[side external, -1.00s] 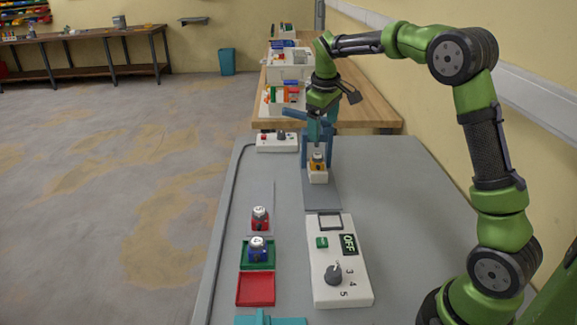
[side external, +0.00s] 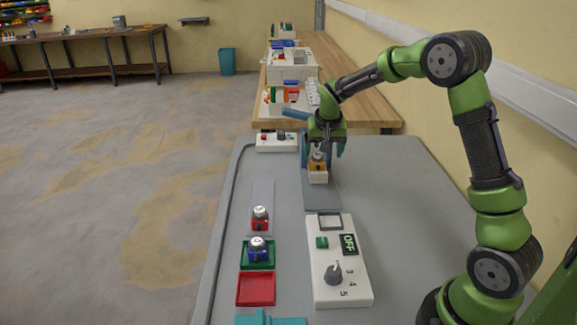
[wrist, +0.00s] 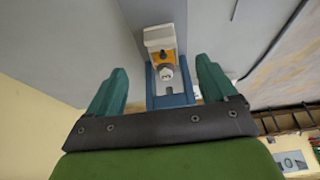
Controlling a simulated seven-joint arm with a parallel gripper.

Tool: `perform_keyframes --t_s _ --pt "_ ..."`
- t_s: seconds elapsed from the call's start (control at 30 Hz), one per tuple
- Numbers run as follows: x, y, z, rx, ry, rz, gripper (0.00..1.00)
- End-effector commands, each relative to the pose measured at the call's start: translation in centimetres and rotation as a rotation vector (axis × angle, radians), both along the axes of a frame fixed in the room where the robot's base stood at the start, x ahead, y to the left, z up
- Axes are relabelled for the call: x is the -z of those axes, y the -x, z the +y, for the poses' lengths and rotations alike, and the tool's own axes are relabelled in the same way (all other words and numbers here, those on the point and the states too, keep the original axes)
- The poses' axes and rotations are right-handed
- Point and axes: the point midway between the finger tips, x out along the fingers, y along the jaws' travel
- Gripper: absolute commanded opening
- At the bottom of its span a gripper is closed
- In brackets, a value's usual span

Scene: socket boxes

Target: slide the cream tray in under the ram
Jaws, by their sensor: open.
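The cream tray (side external: 318,178) sits on the grey strip in front of the blue press and carries a yellow-orange block with a pale round top. In the wrist view the tray (wrist: 157,35) lies beyond the blue press frame (wrist: 172,99), and the block (wrist: 164,57) stands on it close to the frame. My gripper (side external: 323,148) is at the press, above and behind the block. Its teal fingers (wrist: 161,66) are spread wide with nothing between them. The ram is not clearly visible; my gripper hides much of the press in the side view.
A white control box (side external: 341,265) reading OFF stands in front of the grey strip (side external: 321,198). Red (side external: 260,222) and blue (side external: 258,250) blocks stand to the left, by a red tray (side external: 255,289). A small white box (side external: 277,142) sits left of the press.

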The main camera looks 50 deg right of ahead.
Motion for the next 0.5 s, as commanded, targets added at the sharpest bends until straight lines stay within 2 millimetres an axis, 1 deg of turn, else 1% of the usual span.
perform_keyframes --t_s 0.03,0.1,0.3,0.4,0.5 --pt "1.2 -0.3 -0.3 0.001 -0.002 0.004 0.85" --pt "2.6 -0.7 -0.8 0.001 -0.001 0.003 0.85" --pt "6.4 -1.8 -1.9 0.002 -0.001 0.003 0.85" --pt "7.8 -2.3 -2.3 -0.001 0.0 0.002 0.85" --pt "8.8 -2.6 -2.6 -0.001 0.0 0.0 0.85"
